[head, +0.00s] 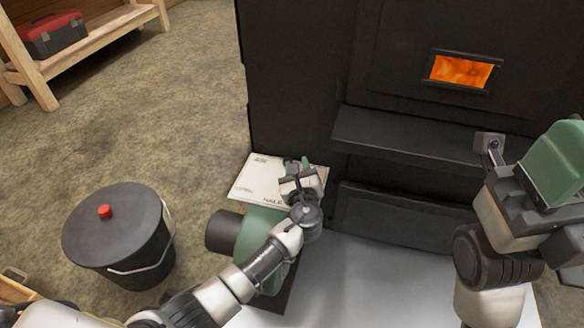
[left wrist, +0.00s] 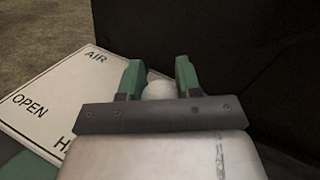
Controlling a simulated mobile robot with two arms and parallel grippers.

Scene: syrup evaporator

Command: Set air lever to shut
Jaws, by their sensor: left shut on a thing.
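The air lever's pale round knob (left wrist: 160,89) sits between the green fingers of my left gripper (left wrist: 158,72) in the left wrist view. The gripper is shut on it. In the head view my left gripper (head: 298,168) is over the right part of the white air plate (head: 262,180) and hides the lever. The plate also shows in the left wrist view (left wrist: 45,85), with AIR, OPEN and part of HALF readable. The shut mark is hidden, so I cannot tell the lever's exact setting. My right gripper (head: 556,160) is at the right edge, its jaw state unclear.
The black evaporator firebox (head: 300,90) stands behind the plate, with a glowing window (head: 462,71) and a protruding ledge (head: 400,140). A green blower (head: 255,232) lies under my left arm. A lidded black bucket (head: 115,235) stands at left.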

